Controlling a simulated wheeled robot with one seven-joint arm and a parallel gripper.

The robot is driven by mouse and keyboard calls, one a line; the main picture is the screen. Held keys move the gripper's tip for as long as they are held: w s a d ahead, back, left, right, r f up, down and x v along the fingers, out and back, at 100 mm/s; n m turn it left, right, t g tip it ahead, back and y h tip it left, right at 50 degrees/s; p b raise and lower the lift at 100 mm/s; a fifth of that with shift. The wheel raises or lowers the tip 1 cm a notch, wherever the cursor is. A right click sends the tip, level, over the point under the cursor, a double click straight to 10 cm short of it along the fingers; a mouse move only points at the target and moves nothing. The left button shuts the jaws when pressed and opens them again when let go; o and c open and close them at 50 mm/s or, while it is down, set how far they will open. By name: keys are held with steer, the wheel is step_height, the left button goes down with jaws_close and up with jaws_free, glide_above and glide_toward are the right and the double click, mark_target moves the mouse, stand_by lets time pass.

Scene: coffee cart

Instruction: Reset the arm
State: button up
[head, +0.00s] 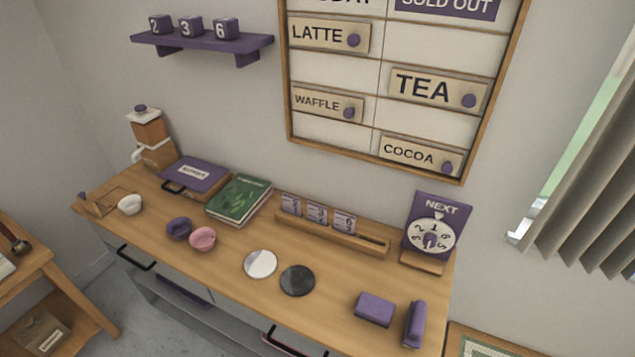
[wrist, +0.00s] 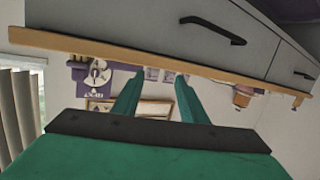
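My gripper (wrist: 158,88) shows only in the wrist view. Its two green fingers stand apart with nothing between them, so it is open and empty. The wrist view is upside down in relation to the room. It shows the wooden counter edge (wrist: 150,58) and a grey drawer front (wrist: 262,40) with a dark handle (wrist: 212,30) beyond the fingers. My arm and gripper do not show in the head view.
The wooden counter (head: 330,290) carries pink (head: 202,238) and purple (head: 179,228) bowls, a white disc (head: 260,264), a black disc (head: 297,280), a green book (head: 238,199), a card rack (head: 330,235) and a dial stand (head: 432,235). The menu board (head: 375,90) hangs above.

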steer(key=s+a+y, duration=0.1)
steer(key=s+a, duration=0.3)
steer(key=s, duration=1)
steer(key=shift+s+f+g, duration=0.2)
steer(key=shift+f+g, duration=0.05)
steer(key=shift+g, duration=0.05)
steer(key=shift+w, duration=0.1)
stand_by(0.9)
